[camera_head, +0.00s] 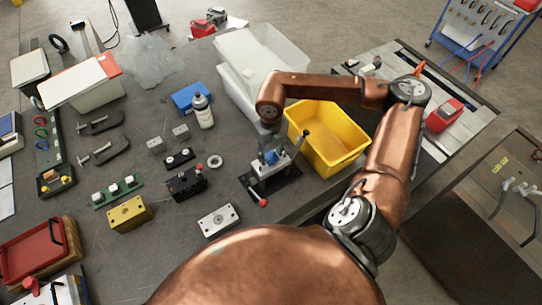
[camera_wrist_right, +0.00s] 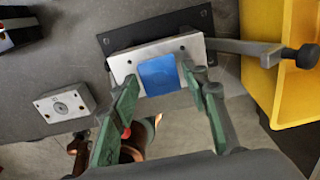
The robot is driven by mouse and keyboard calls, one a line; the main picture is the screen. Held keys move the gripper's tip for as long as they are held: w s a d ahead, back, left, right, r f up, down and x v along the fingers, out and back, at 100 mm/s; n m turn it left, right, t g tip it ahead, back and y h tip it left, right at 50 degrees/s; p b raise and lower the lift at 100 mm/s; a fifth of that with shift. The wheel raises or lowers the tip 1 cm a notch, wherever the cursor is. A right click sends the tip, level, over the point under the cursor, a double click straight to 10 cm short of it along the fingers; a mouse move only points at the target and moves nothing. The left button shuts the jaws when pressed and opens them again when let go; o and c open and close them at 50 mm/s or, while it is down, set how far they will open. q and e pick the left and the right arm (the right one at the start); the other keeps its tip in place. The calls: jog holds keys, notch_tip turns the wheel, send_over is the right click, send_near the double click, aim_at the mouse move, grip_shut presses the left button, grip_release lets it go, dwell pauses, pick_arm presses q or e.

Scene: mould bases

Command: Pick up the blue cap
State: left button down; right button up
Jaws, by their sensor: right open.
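The blue cap (camera_head: 271,157) sits on a silver block (camera_head: 262,168) on a dark base plate at the table's right side. In the right wrist view the cap (camera_wrist_right: 159,76) shows as a blue square face against the silver block (camera_wrist_right: 125,66). My right gripper (camera_wrist_right: 159,82) is open, with one green finger on each side of the cap in that view. Contact between fingers and cap cannot be told. In the head view my wrist hides most of the gripper. My left gripper is in neither view.
A yellow bin (camera_head: 336,160) stands close to the right of the fixture. A lever with a dark knob (camera_wrist_right: 304,56) sticks out beside the block. A red-tipped handle (camera_head: 263,202) points forward. A silver block with a hole (camera_head: 218,220) lies to the left.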

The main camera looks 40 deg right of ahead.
jog(key=shift+c, duration=0.3)
jog(key=c, duration=0.6)
